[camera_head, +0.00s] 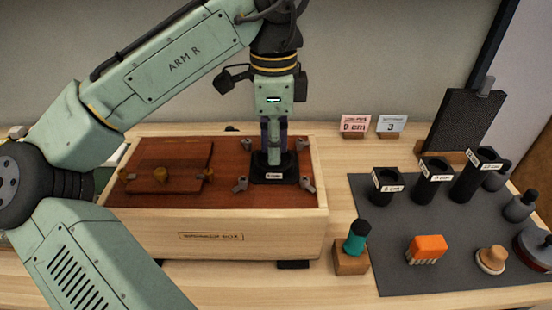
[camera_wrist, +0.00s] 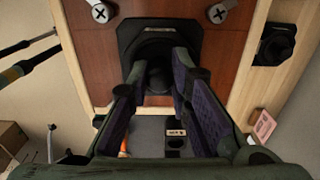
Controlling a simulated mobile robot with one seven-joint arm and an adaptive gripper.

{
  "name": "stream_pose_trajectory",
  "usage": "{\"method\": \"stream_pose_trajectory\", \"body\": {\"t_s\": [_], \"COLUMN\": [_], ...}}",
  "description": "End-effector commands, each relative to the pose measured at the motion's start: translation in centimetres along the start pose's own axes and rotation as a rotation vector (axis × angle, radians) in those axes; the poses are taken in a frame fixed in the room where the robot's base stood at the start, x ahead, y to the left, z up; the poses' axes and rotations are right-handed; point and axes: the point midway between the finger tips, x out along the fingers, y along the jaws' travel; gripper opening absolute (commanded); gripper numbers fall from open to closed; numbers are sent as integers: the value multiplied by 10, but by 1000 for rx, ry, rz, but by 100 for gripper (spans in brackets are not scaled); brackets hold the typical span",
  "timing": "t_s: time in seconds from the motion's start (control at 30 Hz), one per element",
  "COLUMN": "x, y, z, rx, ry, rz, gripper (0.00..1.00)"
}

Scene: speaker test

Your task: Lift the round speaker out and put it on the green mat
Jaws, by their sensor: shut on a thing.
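A wooden box (camera_head: 185,235) with a red-brown top panel (camera_head: 150,195) stands in the middle of the table. A black square-framed piece with a small label, seemingly the speaker (camera_head: 272,180), sits at the right of that panel; it also shows in the wrist view (camera_wrist: 128,35). My gripper (camera_head: 273,155) points straight down over it. In the wrist view its fingers (camera_wrist: 158,88) are closed around the dark middle part. The frame still looks level with the panel. The fingers hide part of the speaker. I cannot make out the green mat clearly; my arm covers the left side.
Several grey clips (camera_head: 241,184) surround the speaker. A smaller wooden board with brass knobs (camera_head: 162,175) lies on the left. A dark grey mat (camera_head: 395,275) at right holds black holders, an orange brush (camera_head: 428,248) and other tools. A teal-bodied tool (camera_head: 355,240) stands before it.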

Motion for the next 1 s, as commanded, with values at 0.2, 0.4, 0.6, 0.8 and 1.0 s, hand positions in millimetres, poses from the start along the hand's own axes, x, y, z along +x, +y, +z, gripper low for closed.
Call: {"method": "stream_pose_trajectory", "body": {"t_s": [0.2, 0.4, 0.6, 0.8, 1.0], "x": [-14, -24, -34, -43, -52], "y": [0, 0, 0, 0, 0], "z": [0, 0, 0, 0, 0], "rx": [0, 0, 0, 0, -1], "ry": [-1, -1, -2, -2, -2], "rz": [3, 2, 2, 1, 1], "gripper": [0, 0, 0, 0, 0]}}
